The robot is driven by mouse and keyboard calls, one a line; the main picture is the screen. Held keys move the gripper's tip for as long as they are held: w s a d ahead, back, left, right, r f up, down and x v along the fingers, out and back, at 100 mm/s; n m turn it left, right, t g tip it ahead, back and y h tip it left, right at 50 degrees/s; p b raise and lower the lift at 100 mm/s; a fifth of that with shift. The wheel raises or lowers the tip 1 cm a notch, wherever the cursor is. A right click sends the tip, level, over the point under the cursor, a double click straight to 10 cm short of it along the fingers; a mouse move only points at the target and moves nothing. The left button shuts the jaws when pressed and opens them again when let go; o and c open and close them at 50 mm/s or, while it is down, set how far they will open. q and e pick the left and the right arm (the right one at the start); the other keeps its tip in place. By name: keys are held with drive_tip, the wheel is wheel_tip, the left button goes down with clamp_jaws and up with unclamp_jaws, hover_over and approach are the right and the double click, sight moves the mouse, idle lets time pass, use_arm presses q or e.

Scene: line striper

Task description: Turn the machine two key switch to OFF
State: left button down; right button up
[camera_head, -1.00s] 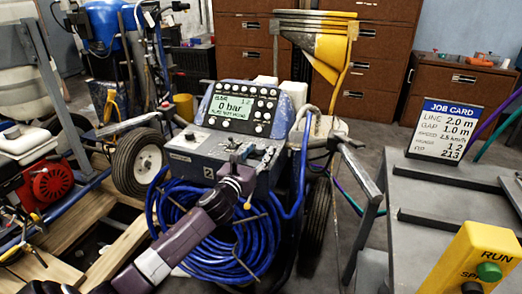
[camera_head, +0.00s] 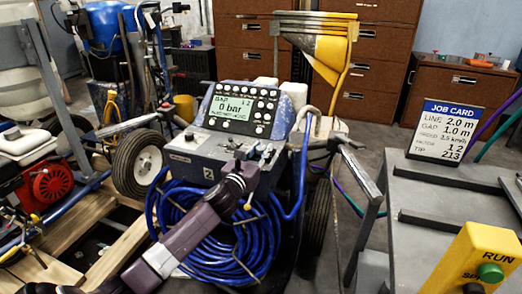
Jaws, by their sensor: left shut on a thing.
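Machine two (camera_head: 200,150) stands in the middle, with a blue-grey sloped panel and a "2" on its front. Its lit display (camera_head: 231,108) reads 0 bar. My left gripper (camera_head: 238,163) is at the lower front part of the panel, among small switches and knobs. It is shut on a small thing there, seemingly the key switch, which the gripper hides. I cannot read the key's position. My right gripper is out of view.
A coiled blue hose (camera_head: 225,240) hangs on the machine's front below my arm. A grey table (camera_head: 440,205) at right bears a job card (camera_head: 447,130) and a yellow RUN box (camera_head: 475,262). Brown drawer cabinets (camera_head: 380,75) stand behind. A red engine (camera_head: 52,184) is at left.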

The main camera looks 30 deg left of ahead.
use_arm(q)
drive_tip(key=shift+d+n+y, duration=0.1)
drive_tip(key=shift+n+y, duration=0.2)
drive_tip(key=n+g+y, duration=0.1)
drive_tip(key=n+y, duration=0.1)
drive_tip(key=y, duration=0.1)
drive_tip(key=shift+n+y, duration=0.3)
drive_tip(key=shift+y, duration=0.1)
drive_tip(key=n+g+y, duration=0.4)
drive_tip(key=y, duration=0.1)
drive_tip(key=shift+w+g+y, duration=0.1)
drive_tip(key=shift+g+y, duration=0.2)
drive_tip(key=n+g+y+b, duration=0.2)
drive_tip(key=n+g+y, duration=0.1)
drive_tip(key=n+g, duration=0.1)
drive_tip(key=shift+n+g, duration=0.3)
drive_tip(key=shift+g, duration=0.5)
drive_tip(key=shift+g+y, duration=0.4)
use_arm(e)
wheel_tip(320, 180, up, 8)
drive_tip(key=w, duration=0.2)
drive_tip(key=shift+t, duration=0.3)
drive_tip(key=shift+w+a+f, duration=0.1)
use_arm(q)
drive_tip(key=c, duration=1.6)
unclamp_jaws()
